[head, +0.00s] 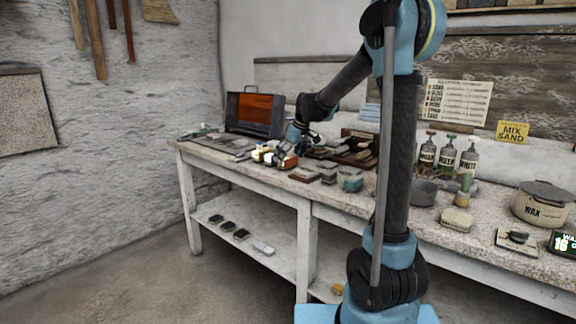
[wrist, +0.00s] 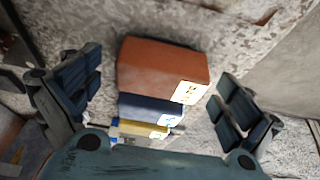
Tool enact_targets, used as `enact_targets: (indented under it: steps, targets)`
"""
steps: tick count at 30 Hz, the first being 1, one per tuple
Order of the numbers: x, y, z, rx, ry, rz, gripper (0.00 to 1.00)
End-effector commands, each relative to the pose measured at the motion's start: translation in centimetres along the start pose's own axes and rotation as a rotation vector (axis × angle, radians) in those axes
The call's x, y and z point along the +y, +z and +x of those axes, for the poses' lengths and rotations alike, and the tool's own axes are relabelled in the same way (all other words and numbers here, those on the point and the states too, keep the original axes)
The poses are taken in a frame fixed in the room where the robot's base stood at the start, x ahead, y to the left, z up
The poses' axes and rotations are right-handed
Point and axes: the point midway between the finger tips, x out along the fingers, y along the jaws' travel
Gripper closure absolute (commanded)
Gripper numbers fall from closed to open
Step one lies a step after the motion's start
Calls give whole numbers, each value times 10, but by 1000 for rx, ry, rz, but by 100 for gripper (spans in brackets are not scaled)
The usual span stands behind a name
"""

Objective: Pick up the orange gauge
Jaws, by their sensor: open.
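An orange-brown block with a white label, seemingly the orange gauge (wrist: 158,66), lies between my gripper's fingers in the wrist view, nearer their tips. My gripper (wrist: 158,92) is open, with one finger on each side and visible gaps between the fingers and the block. The label's print is too blurred to read. Whether the block touches the bench is hidden.
A blue block (wrist: 150,108) and a yellow one (wrist: 138,129) sit close beside the gauge. On the bench (head: 225,154), an open toolbox (head: 256,125) stands behind, with several small blocks to the right. Bottles (head: 447,155) and a wax pot (head: 541,208) stand further right.

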Motion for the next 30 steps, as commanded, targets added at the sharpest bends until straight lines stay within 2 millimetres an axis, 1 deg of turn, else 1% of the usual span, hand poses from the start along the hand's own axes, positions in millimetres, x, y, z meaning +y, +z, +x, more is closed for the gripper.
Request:
enact_targets:
  steps: [1, 4, 11, 12, 17, 18, 19, 30]
  targets:
    - [0, 0, 6, 0, 0, -1, 2]
    - [0, 0, 12, 0, 0, 0, 2]
    - [0, 1, 13, 0, 0, 1, 2]
    - [0, 1, 13, 0, 0, 1, 4]
    - [0, 1, 13, 0, 0, 1, 40]
    - [1, 1, 13, 0, 1, 1, 49]
    - [1, 1, 13, 0, 1, 1, 54]
    - [1, 0, 10, 0, 1, 2, 54]
